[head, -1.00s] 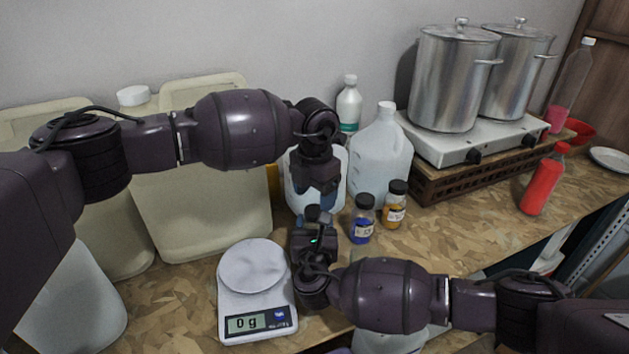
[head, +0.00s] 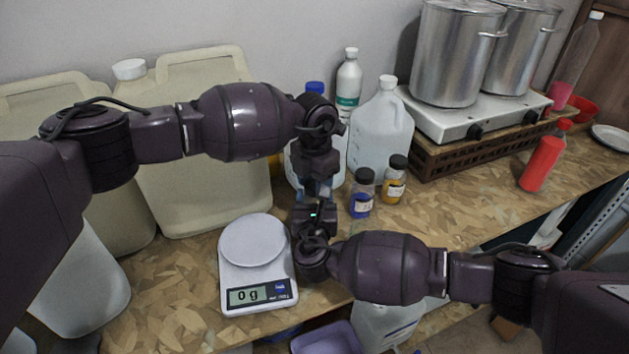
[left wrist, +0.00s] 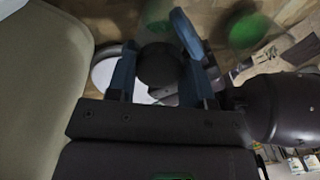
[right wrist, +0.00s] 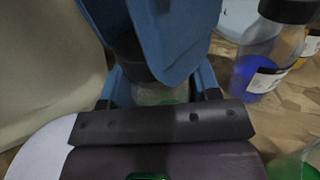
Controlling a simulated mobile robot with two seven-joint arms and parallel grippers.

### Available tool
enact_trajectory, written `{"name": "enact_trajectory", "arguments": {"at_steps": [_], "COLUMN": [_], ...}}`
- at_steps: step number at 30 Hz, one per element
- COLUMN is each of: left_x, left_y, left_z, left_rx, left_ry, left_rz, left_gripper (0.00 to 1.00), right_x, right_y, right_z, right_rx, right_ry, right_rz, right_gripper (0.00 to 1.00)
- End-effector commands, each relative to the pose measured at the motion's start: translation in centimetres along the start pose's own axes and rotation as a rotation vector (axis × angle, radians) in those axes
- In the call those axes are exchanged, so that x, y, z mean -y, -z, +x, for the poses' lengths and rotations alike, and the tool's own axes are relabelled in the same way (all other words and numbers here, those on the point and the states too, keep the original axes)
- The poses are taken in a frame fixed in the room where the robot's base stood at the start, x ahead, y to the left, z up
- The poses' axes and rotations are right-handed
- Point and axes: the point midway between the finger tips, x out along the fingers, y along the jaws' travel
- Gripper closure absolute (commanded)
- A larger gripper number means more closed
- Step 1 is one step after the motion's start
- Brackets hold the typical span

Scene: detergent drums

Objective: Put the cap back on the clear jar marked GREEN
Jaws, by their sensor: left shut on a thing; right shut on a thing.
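My left gripper (head: 314,188) is shut on a black cap (left wrist: 160,66), held between its blue fingers. My right gripper (head: 315,208), directly below it, is shut on a clear jar (right wrist: 155,94) with a greenish tint. In the right wrist view the cap (right wrist: 130,55) is just above or at the jar's mouth; I cannot tell whether they touch. The fingers hide much of both, and no marking on the held jar is readable. Another clear vessel with green contents (left wrist: 248,28) shows in the left wrist view.
A blue jar (head: 361,204) and an orange jar (head: 394,187), both black-capped, stand right of the grippers. A scale (head: 258,265) reading 0 g is to the left. Large jugs (head: 380,140) stand behind. A purple bin (head: 327,338) is below the front edge.

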Motion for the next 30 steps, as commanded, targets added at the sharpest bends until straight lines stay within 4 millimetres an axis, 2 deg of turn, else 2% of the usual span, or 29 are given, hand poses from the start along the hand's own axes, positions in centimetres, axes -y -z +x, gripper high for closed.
{"name": "enact_trajectory", "arguments": {"at_steps": [6,7,12,23,26,30], "left_x": [-0.1,-0.1,-0.1,-0.1,-0.1,-0.1], "left_y": [0.0,0.0,0.0,0.0,-0.1,-0.1], "left_z": [0.0,0.0,0.0,-0.5,-1.6,-4.0], "left_rx": [0.0,0.0,0.0,0.002,0.003,0.004], "left_ry": [-0.001,-0.001,-0.001,-0.001,-0.002,-0.003], "left_rz": [0.003,0.003,0.003,0.004,0.004,0.004], "left_gripper": [0.82,0.49,0.23,0.23,0.23,0.23], "right_x": [0.0,0.0,0.0,0.0,0.0,0.0], "right_y": [0.0,0.0,0.0,0.0,0.0,0.0], "right_z": [0.0,0.0,0.0,0.0,0.0,0.0], "right_rx": [0.0,0.0,0.0,0.0,-0.001,-0.001], "right_ry": [0.0,0.0,0.0,0.0,0.0,0.0], "right_rz": [0.0,0.0,0.0,0.0,0.0,0.0], "right_gripper": [1.0,1.0,1.0,1.0,1.0,1.0]}}
